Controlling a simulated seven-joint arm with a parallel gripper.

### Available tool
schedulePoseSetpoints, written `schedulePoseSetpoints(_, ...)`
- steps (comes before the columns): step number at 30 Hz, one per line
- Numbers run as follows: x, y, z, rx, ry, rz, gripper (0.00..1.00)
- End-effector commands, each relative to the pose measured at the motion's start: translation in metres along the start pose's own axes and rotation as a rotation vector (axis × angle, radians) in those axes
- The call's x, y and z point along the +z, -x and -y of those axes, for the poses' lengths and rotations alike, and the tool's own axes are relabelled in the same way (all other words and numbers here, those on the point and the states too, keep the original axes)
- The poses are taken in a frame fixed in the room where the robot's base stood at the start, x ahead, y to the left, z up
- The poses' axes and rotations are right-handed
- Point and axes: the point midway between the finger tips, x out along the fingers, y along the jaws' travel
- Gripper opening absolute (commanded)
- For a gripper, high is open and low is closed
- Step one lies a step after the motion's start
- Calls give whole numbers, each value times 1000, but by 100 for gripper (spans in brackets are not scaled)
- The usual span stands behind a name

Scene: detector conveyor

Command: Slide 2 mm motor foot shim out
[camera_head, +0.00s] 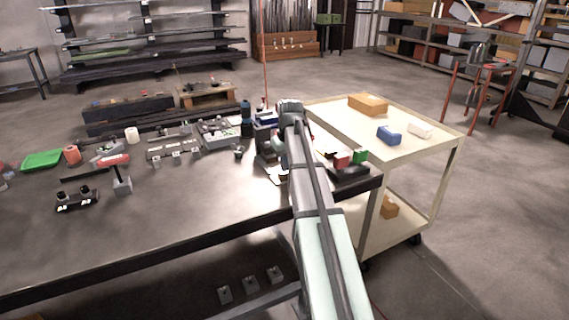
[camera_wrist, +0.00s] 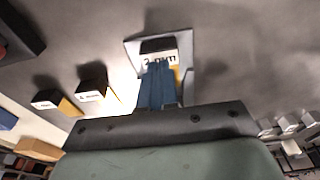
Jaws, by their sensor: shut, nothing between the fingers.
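The 2 mm shim's white tab (camera_wrist: 161,57), marked "2 mm", shows in the wrist view beneath a dark block face, on a pale square plate (camera_wrist: 185,38). My gripper (camera_wrist: 160,68) has its blue fingers close together right at the tab, overlapping its lower edge. The fingers are shut with nothing held between them; whether they touch the tab I cannot tell. An orange-yellow edge shows beside the fingertips. In the head view my arm hides the fingertips and the shim.
Two similar black blocks with white tabs, one here (camera_wrist: 92,88) and one farther left (camera_wrist: 45,98), stand nearby. In the head view, a cream cart (camera_head: 440,143) adjoins the grey workbench (camera_head: 190,215) at right. Parts crowd the bench's back; its front is clear.

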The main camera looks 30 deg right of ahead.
Motion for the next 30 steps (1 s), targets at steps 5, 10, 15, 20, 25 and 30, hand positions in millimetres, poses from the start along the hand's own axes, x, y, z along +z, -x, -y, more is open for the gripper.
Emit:
schedulePoseSetpoints(5, 0, 2, 0, 1, 0, -2, 0)
schedulePoseSetpoints(10, 12, 6, 0, 2, 0, -4, 0)
schedulePoseSetpoints(15, 37, 10, 0, 2, -1, -6, 0)
schedulePoseSetpoints(20, 66, 14, 1, 2, -1, -6, 0)
schedulePoseSetpoints(25, 96, 20, 0, 2, -1, -7, 0)
schedulePoseSetpoints(30, 113, 23, 0, 2, 0, -7, 0)
